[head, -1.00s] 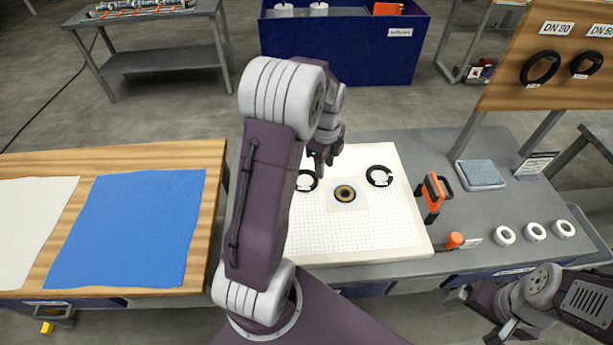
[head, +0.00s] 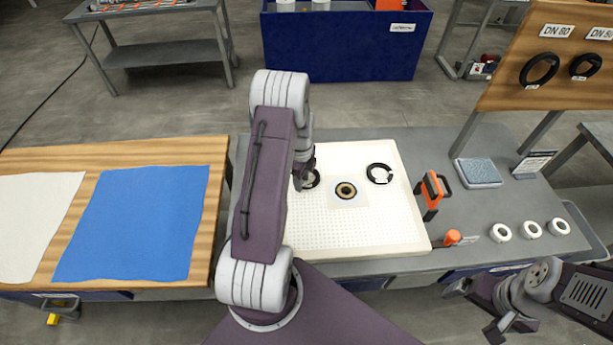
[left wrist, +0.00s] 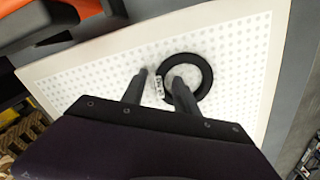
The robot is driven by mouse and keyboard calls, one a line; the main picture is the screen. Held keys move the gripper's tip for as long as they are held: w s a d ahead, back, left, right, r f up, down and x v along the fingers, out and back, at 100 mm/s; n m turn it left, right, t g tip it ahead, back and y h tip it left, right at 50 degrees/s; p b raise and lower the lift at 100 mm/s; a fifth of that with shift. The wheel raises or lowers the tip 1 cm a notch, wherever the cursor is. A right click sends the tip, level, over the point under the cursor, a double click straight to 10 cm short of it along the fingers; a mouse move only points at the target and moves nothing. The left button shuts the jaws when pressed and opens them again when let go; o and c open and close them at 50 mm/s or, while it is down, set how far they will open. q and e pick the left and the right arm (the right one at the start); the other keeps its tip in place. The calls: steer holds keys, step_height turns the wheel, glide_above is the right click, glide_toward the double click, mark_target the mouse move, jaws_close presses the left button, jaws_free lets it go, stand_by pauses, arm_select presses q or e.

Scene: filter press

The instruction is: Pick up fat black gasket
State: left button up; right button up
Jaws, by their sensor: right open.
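A black ring gasket (head: 312,180) lies on the left part of the white perforated plate (head: 370,235), partly hidden by my left arm. In the left wrist view a black ring with a small white label (left wrist: 203,88) lies flat on the plate. My left gripper (head: 300,186) is low over the left ring. Its two fingers (left wrist: 160,90) are apart and appear to straddle the ring's labelled side; contact is unclear. A second black ring (head: 368,174) lies on the right part of the plate. My right gripper (head: 495,322) is open and empty at lower right.
An orange-handled tool (head: 432,193) and white rolls (head: 531,229) stand to the right. Black rings (head: 527,80) hang on the wooden board. A blue cloth (head: 130,225) covers part of the left table.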

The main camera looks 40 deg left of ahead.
arm_select(q)
steer(key=shift+w+f, duration=0.1)
steer(key=shift+f, duration=0.4)
steer(key=shift+r, duration=0.1)
jaws_close()
step_height(320, 180, up, 4)
steer(key=shift+w+r+b, duration=0.1)
steer(key=shift+r+b, duration=0.05)
steer(key=shift+b, duration=0.2)
steer(key=w+d+r, duration=0.1)
steer(key=d+r, duration=0.2)
steer(key=d, duration=0.2)
steer(key=w+d+r+b, duration=0.1)
steer(key=d+r, duration=0.2)
steer(key=d, duration=0.3)
steer(key=shift+d+r, duration=0.2)
steer(key=shift+r, duration=0.15)
